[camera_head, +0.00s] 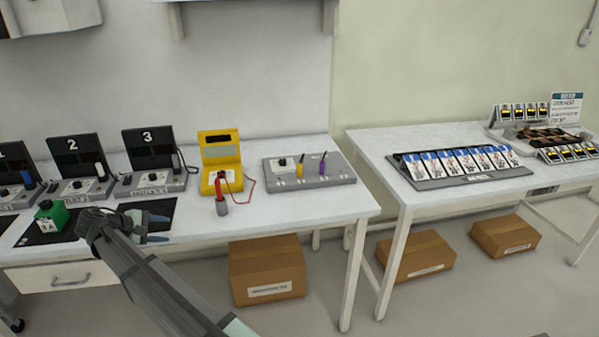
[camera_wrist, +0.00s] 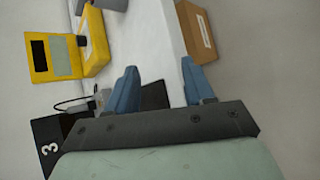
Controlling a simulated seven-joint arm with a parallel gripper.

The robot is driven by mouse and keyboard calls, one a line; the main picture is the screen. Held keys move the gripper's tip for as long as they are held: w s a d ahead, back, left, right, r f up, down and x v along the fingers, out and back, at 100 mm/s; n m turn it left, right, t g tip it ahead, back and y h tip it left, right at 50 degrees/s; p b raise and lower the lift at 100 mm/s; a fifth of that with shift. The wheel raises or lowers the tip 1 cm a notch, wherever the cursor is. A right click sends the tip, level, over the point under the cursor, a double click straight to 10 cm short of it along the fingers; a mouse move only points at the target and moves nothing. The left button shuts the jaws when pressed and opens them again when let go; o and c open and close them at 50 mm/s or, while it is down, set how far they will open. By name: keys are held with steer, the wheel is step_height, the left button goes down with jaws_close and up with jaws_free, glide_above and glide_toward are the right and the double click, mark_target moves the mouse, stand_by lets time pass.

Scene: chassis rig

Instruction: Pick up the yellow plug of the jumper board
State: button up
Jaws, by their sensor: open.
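The jumper board (camera_head: 309,170) is a grey panel near the right end of the left table, with a dark knob on its left side. Its yellow plug (camera_head: 299,170) stands upright in the panel, to the left of a purple plug (camera_head: 322,163). My gripper (camera_head: 158,228) is open and empty over the front of the table, well to the left of the board. In the wrist view my gripper (camera_wrist: 165,88) shows two blue fingers spread apart with nothing between them. Part of a grey panel edge shows at the top there; I cannot tell more of it.
A yellow meter (camera_head: 221,160) with a red probe (camera_head: 221,195) stands between my gripper and the board. Numbered black stations (camera_head: 150,150) and a green block (camera_head: 50,216) are at left. A second table (camera_head: 420,200) holds a card rack (camera_head: 460,168). Cardboard boxes (camera_head: 267,270) lie below.

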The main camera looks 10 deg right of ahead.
steer(key=w+d+r+y, duration=0.1)
steer(key=w+d, duration=0.1)
steer(key=w, duration=0.1)
steer(key=w+d+r+g, duration=0.1)
steer(key=w+d, duration=0.1)
steer(key=w, duration=0.2)
steer(key=w+d+r+g+y, duration=0.1)
steer(key=w+d, duration=0.1)
steer(key=w, duration=0.2)
steer(key=shift+w+d+r+n+y, duration=0.1)
steer(key=shift+d+n+y, duration=0.15)
steer(key=shift+n+y, duration=0.05)
steer(key=w+d+r+g+y, duration=0.2)
steer(key=w+d+r+y, duration=0.1)
steer(key=w+d, duration=0.65)
step_height(320, 180, up, 8)
steer(key=g+y, duration=0.2)
steer(key=y, duration=0.1)
glide_above(299, 164)
steer(key=shift+n, duration=0.3)
step_height(299, 164, down, 13)
steer(key=shift+r, duration=0.1)
steer(key=shift+c, duration=0.3)
jaws_close()
